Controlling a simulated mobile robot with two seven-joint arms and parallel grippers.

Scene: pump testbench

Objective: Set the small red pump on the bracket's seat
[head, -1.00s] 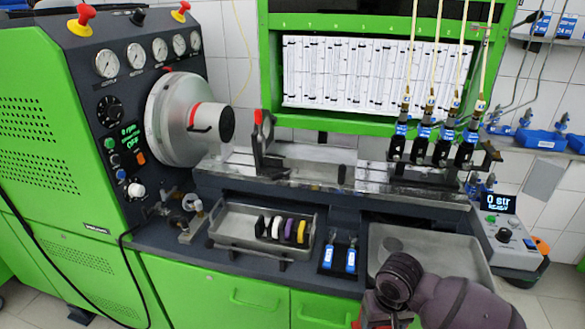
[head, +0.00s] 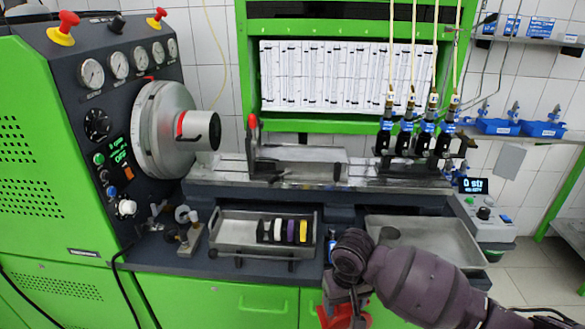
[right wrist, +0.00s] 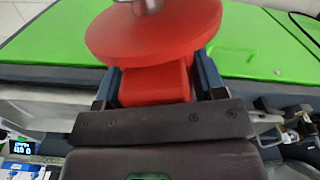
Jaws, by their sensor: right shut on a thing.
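The small red pump (right wrist: 153,35) fills the top middle of the right wrist view, with a round red disc and a red block below it. A grey metal part shows at its top edge. My right gripper (right wrist: 158,85) is shut on the red block, one finger on each side. In the head view the pump (head: 346,317) shows as a red patch at the bottom edge, below my right wrist, partly hidden. An upright dark bracket (head: 254,160) with a red tip stands on the bench rail, up and left of the gripper; its seat is not clear. My left gripper is not in view.
A metal tray (head: 226,237) with several coloured discs lies left of my right arm. Another metal tray (head: 455,235) lies behind the arm. Several injectors (head: 425,140) with hoses stand at the rail's right end. A large grey chuck (head: 160,125) is at its left.

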